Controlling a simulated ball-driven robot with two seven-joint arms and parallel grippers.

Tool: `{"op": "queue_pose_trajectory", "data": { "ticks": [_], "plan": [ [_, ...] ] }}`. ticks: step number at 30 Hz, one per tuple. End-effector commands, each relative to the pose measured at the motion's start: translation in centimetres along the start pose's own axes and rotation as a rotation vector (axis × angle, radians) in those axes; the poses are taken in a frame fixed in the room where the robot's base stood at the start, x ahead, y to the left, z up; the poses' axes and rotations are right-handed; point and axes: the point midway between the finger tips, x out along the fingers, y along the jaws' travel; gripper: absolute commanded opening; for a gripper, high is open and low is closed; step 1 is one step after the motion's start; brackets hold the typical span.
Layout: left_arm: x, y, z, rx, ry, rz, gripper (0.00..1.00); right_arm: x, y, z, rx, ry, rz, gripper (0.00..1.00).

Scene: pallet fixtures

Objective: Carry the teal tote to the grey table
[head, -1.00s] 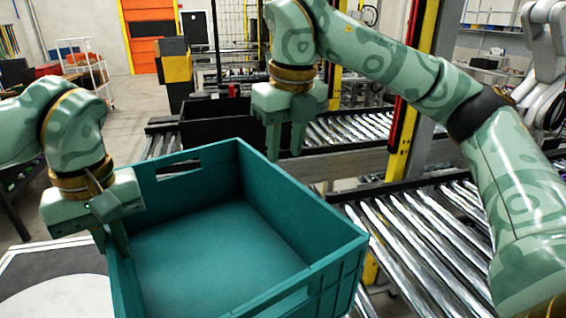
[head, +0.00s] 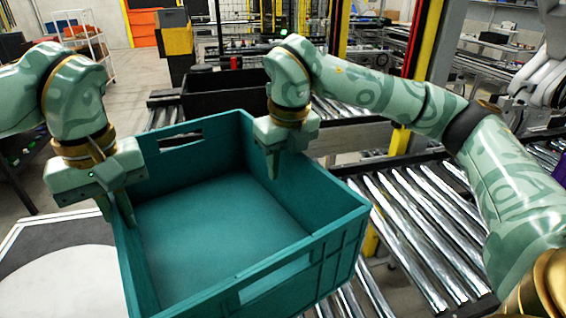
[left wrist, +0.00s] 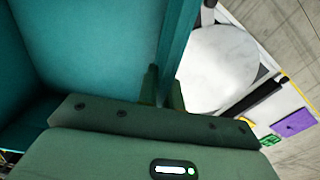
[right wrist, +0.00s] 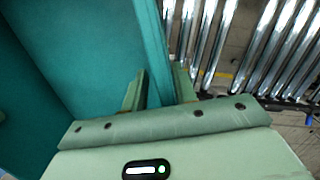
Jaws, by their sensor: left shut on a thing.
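The teal tote (head: 225,220) is open-topped and looks empty, in the lower middle of the head view. My left gripper (head: 117,212) is shut on its left wall; the left wrist view shows that wall (left wrist: 180,45) between the fingers. My right gripper (head: 277,165) is at the right wall, one finger inside and the other hidden behind it. In the right wrist view the fingers straddle the wall (right wrist: 150,40) with a gap, so it is open around it. What bears the tote is hidden. I cannot identify the grey table.
A roller conveyor (head: 425,235) runs right of the tote. A black bin (head: 225,93) stands on a conveyor behind it. A flat pale panel with a round disc (head: 65,285) lies at lower left. A yellow post (head: 428,60) rises behind my right arm.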

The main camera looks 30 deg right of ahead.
Motion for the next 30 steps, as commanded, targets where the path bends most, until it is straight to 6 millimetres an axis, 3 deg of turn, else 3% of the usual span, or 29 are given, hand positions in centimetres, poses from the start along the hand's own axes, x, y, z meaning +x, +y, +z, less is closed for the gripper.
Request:
{"op": "queue_pose_trajectory", "data": {
  "ticks": [1,3,30],
  "plan": [
    [-0.20,0.05,-0.04,0.000,0.003,0.004,0.00,-0.04,0.00,0.00,0.000,0.000,0.000,0.13],
    [-0.20,0.06,-0.03,0.000,0.003,0.004,0.00,-0.04,0.03,0.00,-0.001,0.000,0.000,0.00],
    [-0.18,0.45,0.25,0.010,0.000,0.008,0.00,-0.18,0.47,-0.08,-0.012,-0.001,0.006,0.00]
  ]
}}
